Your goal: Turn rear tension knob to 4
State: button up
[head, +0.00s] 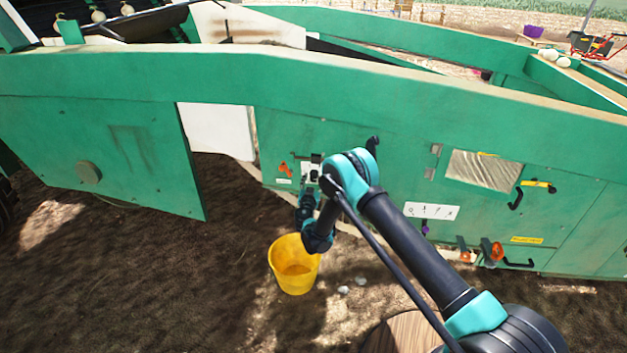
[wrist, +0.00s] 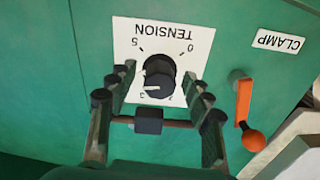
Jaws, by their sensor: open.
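The tension knob (wrist: 158,85) is black and round, on a white plate (wrist: 145,28) marked TENSION, upside down in the wrist view. Numbers 0, 5, 3 and 2 show around it; I cannot read a 4. A short white mark on the knob points left in the picture, between the 5 and the 3. My gripper (wrist: 155,82) is open, one finger on each side of the knob; contact is not clear. In the head view my gripper (head: 314,172) is at the small white plate on the green machine panel, and the knob is mostly hidden.
An orange clamp lever (wrist: 244,115) is close to my right-hand finger in the wrist view, below a CLAMP label (wrist: 278,41). A yellow bucket (head: 294,264) stands on the ground below my arm. A black handle (head: 516,198) sticks out of the panel farther right.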

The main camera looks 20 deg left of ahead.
jog(key=v, duration=0.6)
jog(key=shift+s, duration=0.2)
jog(key=shift+d, duration=0.15)
